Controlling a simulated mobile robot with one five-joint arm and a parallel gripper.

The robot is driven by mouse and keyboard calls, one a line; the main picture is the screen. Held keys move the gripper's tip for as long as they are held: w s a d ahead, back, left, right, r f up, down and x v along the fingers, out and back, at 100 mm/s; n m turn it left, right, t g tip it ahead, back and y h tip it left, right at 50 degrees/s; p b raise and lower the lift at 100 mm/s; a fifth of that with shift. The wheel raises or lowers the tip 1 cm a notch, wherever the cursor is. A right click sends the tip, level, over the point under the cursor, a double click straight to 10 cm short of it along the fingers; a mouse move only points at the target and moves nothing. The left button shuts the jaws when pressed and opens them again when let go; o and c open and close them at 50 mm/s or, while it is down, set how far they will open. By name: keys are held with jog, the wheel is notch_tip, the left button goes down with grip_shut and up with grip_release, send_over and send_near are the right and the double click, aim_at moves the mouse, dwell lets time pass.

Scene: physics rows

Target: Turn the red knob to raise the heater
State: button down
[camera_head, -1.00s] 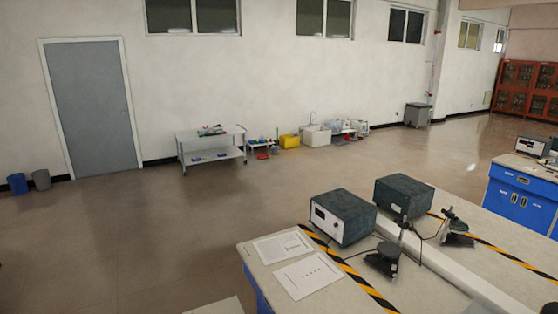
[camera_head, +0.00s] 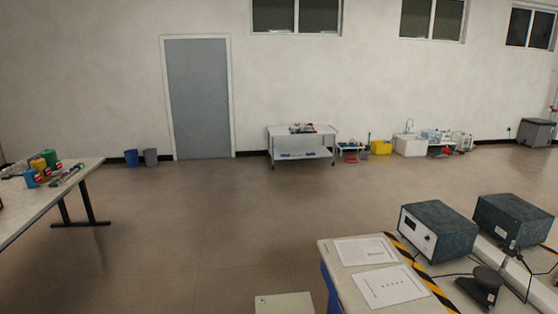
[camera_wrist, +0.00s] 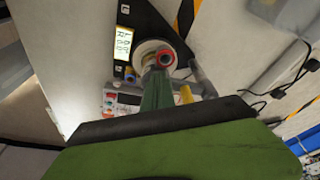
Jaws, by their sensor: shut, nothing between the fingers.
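A small round red knob (camera_wrist: 166,58) shows in the wrist view, in front of a pale round part on a dark plate. My gripper (camera_wrist: 157,84) is shut and empty in that view, its green fingers reaching up from the dark-edged green body at the bottom. Its tips lie just below the knob in the picture; I cannot tell whether they touch it. I cannot make out the heater for sure in either view, and neither the red knob nor my gripper shows in the head view.
In the head view a bench with papers (camera_head: 390,287) and dark instrument boxes (camera_head: 437,230) stands at lower right. A table with small items (camera_head: 40,200) is at left. A trolley (camera_head: 302,132) stands by the wall. The floor between is clear. Dark cables (camera_wrist: 290,82) show in the wrist view.

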jog(key=shift+s+a, duration=0.15)
jog(key=shift+s, duration=0.05)
jog(key=shift+s+a, duration=0.65)
jog(key=shift+a, duration=0.1)
dwell(0.5)
jog(key=p+v, duration=0.6)
jog(key=shift+s+d, duration=0.1)
jog(key=shift+s, duration=0.2)
dwell(0.3)
